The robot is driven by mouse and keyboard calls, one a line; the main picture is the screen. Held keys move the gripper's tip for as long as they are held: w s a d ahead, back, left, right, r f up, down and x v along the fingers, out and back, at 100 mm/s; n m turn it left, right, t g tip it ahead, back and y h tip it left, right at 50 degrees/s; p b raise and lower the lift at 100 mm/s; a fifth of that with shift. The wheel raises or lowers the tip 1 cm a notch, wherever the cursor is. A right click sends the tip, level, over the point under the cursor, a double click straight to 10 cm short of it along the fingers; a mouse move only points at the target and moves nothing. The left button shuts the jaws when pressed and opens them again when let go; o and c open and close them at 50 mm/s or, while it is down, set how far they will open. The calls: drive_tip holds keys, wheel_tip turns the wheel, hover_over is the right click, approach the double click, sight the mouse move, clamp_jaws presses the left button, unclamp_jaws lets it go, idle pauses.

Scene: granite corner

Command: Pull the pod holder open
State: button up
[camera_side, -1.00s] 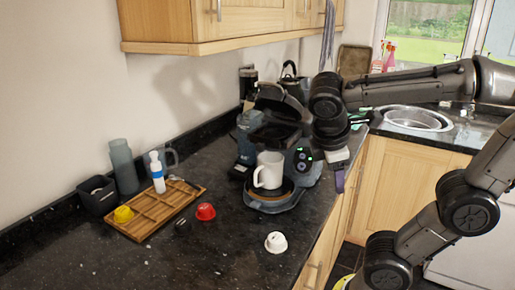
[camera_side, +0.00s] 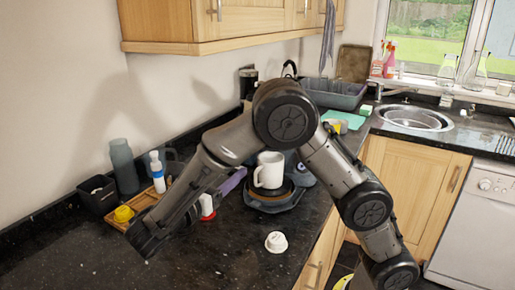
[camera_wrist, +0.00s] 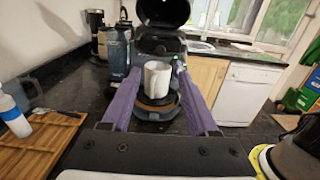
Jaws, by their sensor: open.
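The coffee machine (camera_wrist: 163,46) stands ahead of my gripper in the wrist view, its dark lid (camera_wrist: 163,12) raised. I cannot clearly make out the pod holder below the lid. A white mug (camera_wrist: 157,78) stands on the machine's round drip tray (camera_side: 268,206). My gripper (camera_wrist: 159,74) is open, its two purple fingers spread wide and pointing towards the machine. The mug shows between them in the picture, but nothing is held. In the side view a purple finger (camera_side: 233,181) shows left of the mug (camera_side: 269,170). My arm hides most of the machine there.
A wooden tray (camera_side: 150,197) with a yellow pod (camera_side: 124,214) and a blue-white bottle (camera_side: 157,171) lies left. A dark box (camera_side: 97,195) and grey bottle (camera_side: 123,166) stand behind it. A white pod (camera_side: 276,242) sits on the open front counter.

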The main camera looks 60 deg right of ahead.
drive_tip(key=d, duration=1.3)
drive_tip(key=shift+d, duration=0.3)
clamp_jaws()
idle(0.8)
